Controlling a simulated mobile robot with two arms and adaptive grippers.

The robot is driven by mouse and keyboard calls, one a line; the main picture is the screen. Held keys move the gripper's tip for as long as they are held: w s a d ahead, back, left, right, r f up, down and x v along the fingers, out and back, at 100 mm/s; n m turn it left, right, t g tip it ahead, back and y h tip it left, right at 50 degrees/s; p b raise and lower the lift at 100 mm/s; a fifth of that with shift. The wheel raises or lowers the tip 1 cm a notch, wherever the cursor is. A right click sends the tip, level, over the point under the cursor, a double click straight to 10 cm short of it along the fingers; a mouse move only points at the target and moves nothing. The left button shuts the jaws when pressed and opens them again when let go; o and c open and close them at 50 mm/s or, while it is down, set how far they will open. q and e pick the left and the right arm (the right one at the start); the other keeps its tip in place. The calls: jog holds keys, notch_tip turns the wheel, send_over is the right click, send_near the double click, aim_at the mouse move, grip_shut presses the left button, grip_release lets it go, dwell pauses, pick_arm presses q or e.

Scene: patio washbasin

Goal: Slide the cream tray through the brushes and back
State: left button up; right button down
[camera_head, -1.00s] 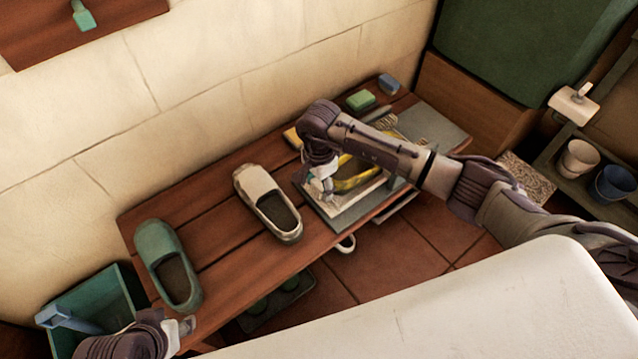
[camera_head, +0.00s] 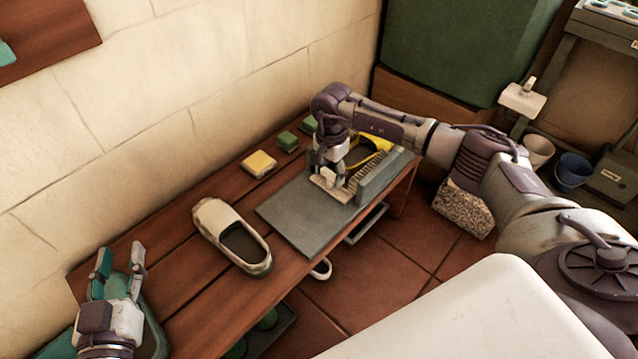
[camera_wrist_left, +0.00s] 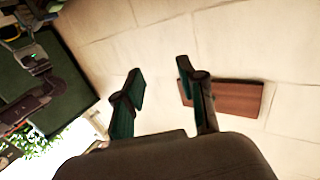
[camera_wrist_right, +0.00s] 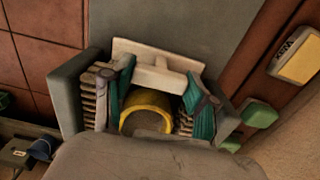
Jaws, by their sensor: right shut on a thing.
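The cream tray (camera_wrist_right: 155,68) shows its near end and its raised handle in the right wrist view. My right gripper (camera_wrist_right: 155,80) is shut on that handle, with one finger on each side. In the head view the tray's end (camera_head: 330,188) sticks out on the grey base plate (camera_head: 300,215), and the rest lies between the brushes (camera_head: 363,180). A yellow shoe (camera_wrist_right: 146,110) rides on the tray between the two bristle rows, partly hidden by my gripper and wrist. My left gripper (camera_head: 120,262) is open and empty above the bench's left end.
A cream shoe (camera_head: 235,235) sits on the wooden bench left of the plate. A teal shoe (camera_head: 152,335) is partly hidden beneath my left gripper. The left half of the plate is bare.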

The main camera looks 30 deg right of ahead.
jog(key=shift+w+d+r, duration=0.1)
jog(key=shift+w+d, duration=0.05)
jog(key=shift+d, duration=0.2)
jog(key=shift+c, duration=1.6)
grip_release()
jog(key=shift+d, duration=0.1)
notch_tip(320, 180, up, 12)
